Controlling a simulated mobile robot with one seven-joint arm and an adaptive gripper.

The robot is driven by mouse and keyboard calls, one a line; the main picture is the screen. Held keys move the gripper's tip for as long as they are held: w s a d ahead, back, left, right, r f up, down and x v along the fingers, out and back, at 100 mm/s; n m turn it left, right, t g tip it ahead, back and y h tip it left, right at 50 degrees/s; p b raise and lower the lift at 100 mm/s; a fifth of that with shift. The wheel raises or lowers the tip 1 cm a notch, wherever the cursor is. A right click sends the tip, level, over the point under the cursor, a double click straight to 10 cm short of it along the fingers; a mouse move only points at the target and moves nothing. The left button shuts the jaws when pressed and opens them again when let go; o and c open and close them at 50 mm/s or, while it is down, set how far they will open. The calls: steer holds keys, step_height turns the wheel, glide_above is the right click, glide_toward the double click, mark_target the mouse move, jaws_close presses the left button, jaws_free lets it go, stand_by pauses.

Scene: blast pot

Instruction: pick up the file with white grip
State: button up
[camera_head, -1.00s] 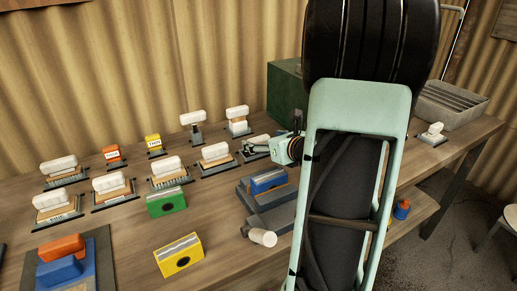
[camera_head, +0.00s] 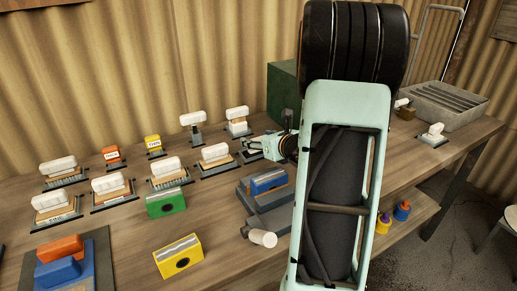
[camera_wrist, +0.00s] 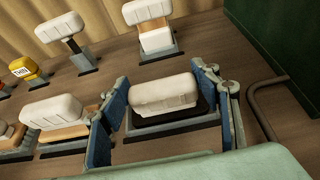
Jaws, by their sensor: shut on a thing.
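The file with white grip (camera_wrist: 165,92) has a pale, rounded grip over a dark base and lies on a flat plate on the bench. In the head view my gripper (camera_head: 264,146) reaches in from the right and partly hides the file's right end.
Several similar white-gripped tools stand close by, one left (camera_wrist: 55,110) and one behind (camera_wrist: 148,12). A dark green box (camera_head: 283,92) stands behind my gripper. A blue block on a grey stand (camera_head: 262,200) is in front. A grey tray (camera_head: 452,100) is at the right.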

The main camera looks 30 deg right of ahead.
steer(key=c, duration=0.4)
steer(key=shift+r, duration=0.1)
